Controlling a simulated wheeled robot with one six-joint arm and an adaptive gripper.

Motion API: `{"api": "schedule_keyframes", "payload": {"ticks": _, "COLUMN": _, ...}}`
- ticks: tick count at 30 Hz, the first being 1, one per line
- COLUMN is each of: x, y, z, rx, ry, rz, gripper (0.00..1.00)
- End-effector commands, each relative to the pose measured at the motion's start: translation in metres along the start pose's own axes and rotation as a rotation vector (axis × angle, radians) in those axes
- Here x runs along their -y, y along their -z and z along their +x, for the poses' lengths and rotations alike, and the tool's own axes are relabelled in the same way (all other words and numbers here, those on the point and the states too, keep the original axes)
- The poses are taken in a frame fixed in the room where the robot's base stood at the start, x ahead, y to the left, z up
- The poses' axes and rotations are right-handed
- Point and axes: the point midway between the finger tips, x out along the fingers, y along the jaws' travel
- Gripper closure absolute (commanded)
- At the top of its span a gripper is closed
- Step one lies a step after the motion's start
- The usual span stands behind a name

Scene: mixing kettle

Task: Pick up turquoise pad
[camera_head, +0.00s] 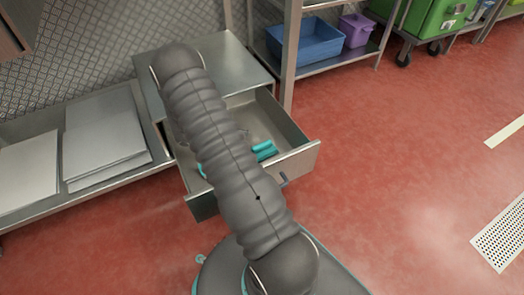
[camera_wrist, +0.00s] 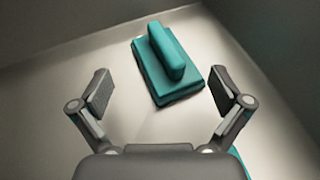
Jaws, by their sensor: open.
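The turquoise pad (camera_wrist: 183,82) lies on the bare metal floor of an open drawer. It is a flat block with a raised upright ridge on top (camera_wrist: 166,50). My gripper (camera_wrist: 167,94) is open and empty, its two fingers wide apart. The pad is just beyond the fingertips and between their lines, not touched. In the head view a turquoise piece (camera_head: 264,151) shows in the drawer (camera_head: 294,160); my arm hides much of the drawer and my gripper there.
The drawer walls stand close around. Another turquoise thing (camera_wrist: 237,160) shows at the lower right of the wrist view. A metal shelf with sheets (camera_head: 100,142) is left; a rack with a blue bin (camera_head: 305,42) and purple bin (camera_head: 357,29) stands behind.

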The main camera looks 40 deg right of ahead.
Motion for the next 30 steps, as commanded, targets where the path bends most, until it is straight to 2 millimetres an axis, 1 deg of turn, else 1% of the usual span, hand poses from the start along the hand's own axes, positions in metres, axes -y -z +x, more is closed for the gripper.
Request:
{"api": "schedule_keyframes", "payload": {"ticks": 7, "x": 0.001, "y": 0.001, "z": 0.038, "rx": 0.001, "ry": 0.004, "rz": -0.001, "gripper": 0.00}}
{"api": "schedule_keyframes", "payload": {"ticks": 12, "x": 0.001, "y": 0.000, "z": 0.056, "rx": 0.001, "ry": 0.003, "rz": -0.002, "gripper": 0.00}}
{"api": "schedule_keyframes", "payload": {"ticks": 15, "x": 0.001, "y": 0.000, "z": 0.059, "rx": 0.000, "ry": 0.001, "rz": -0.002, "gripper": 0.00}}
{"api": "schedule_keyframes", "payload": {"ticks": 21, "x": 0.001, "y": 0.000, "z": 0.059, "rx": 0.000, "ry": 0.000, "rz": -0.002, "gripper": 0.00}}
{"api": "schedule_keyframes", "payload": {"ticks": 22, "x": 0.001, "y": 0.000, "z": 0.059, "rx": 0.000, "ry": 0.001, "rz": -0.002, "gripper": 0.05}}
{"api": "schedule_keyframes", "payload": {"ticks": 23, "x": 0.001, "y": 0.000, "z": 0.059, "rx": 0.000, "ry": 0.001, "rz": -0.001, "gripper": 0.12}}
{"api": "schedule_keyframes", "payload": {"ticks": 24, "x": 0.001, "y": 0.000, "z": 0.059, "rx": 0.000, "ry": 0.001, "rz": -0.001, "gripper": 0.22}}
{"api": "schedule_keyframes", "payload": {"ticks": 26, "x": 0.000, "y": 0.000, "z": 0.059, "rx": 0.000, "ry": 0.000, "rz": -0.001, "gripper": 0.38}}
{"api": "schedule_keyframes", "payload": {"ticks": 27, "x": 0.000, "y": 0.000, "z": 0.059, "rx": 0.000, "ry": 0.000, "rz": -0.001, "gripper": 0.47}}
{"api": "schedule_keyframes", "payload": {"ticks": 28, "x": 0.000, "y": 0.000, "z": 0.059, "rx": 0.000, "ry": 0.000, "rz": -0.001, "gripper": 0.55}}
{"api": "schedule_keyframes", "payload": {"ticks": 29, "x": 0.000, "y": 0.000, "z": 0.059, "rx": 0.000, "ry": 0.000, "rz": -0.001, "gripper": 0.59}}
{"api": "schedule_keyframes", "payload": {"ticks": 30, "x": 0.001, "y": 0.000, "z": 0.059, "rx": 0.000, "ry": 0.001, "rz": -0.001, "gripper": 0.60}}
